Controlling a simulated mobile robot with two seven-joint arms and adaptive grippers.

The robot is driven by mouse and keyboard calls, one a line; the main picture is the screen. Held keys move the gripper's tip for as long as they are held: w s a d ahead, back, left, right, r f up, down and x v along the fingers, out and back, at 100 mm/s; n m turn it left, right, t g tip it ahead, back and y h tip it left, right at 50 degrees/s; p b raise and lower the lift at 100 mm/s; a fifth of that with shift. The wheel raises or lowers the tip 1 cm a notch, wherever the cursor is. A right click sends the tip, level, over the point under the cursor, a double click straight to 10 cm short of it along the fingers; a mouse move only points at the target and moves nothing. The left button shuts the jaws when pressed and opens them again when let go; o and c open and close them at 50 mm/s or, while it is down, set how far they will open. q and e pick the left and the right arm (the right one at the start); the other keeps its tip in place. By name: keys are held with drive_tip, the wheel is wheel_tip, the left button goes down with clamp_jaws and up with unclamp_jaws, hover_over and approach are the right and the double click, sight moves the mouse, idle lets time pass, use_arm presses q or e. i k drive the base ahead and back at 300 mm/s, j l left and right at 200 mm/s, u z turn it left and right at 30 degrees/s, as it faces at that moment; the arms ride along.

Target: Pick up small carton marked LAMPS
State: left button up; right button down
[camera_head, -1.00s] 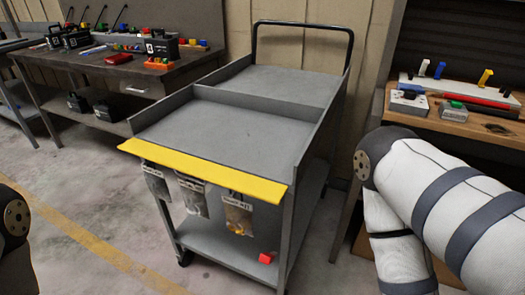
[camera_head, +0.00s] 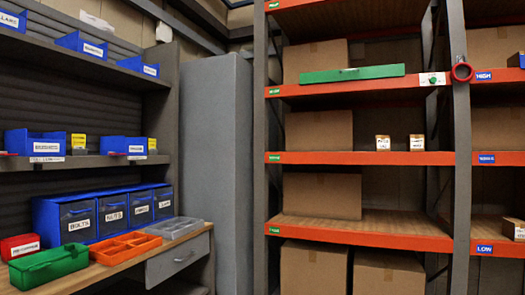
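Two small cartons stand side by side on the middle orange shelf (camera_head: 330,157) of the rack, the left carton (camera_head: 382,143) and the right carton (camera_head: 417,143). Both are light tan with a pale label. The print is too small to read, so I cannot tell which one is marked LAMPS. Another small carton (camera_head: 514,229) with a red and white marking is partly cut off at the right edge, on the lower shelf of the neighbouring bay. Neither of my grippers is in view.
Large brown boxes (camera_head: 319,131) fill parts of the rack. A green case (camera_head: 352,74) lies on the shelf above. A grey upright (camera_head: 461,190) separates the bays. At left, a wooden workbench (camera_head: 150,257) holds blue bins (camera_head: 80,219) and an orange tray (camera_head: 126,247).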

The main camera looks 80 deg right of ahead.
sight(415, 143)
drive_tip(key=l+z, duration=0.3)
drive_tip(key=z, duration=0.2)
drive_tip(key=i+l+z, duration=0.1)
drive_tip(key=l+z, duration=0.15)
drive_tip(key=z, duration=0.2)
drive_tip(key=i+l+z, duration=0.1)
drive_tip(key=l+z, duration=0.15)
drive_tip(key=z, duration=0.25)
drive_tip(key=i+l+z, duration=0.15)
drive_tip(key=z, duration=0.35)
drive_tip(key=i+l+z, duration=0.15)
drive_tip(key=z, duration=0.3)
drive_tip(key=i+l+z, duration=0.1)
drive_tip(key=z, duration=0.4)
drive_tip(key=i+z, duration=0.3)
drive_tip(key=z, duration=0.15)
drive_tip(key=i+j+z, duration=0.15)
drive_tip(key=z, duration=0.35)
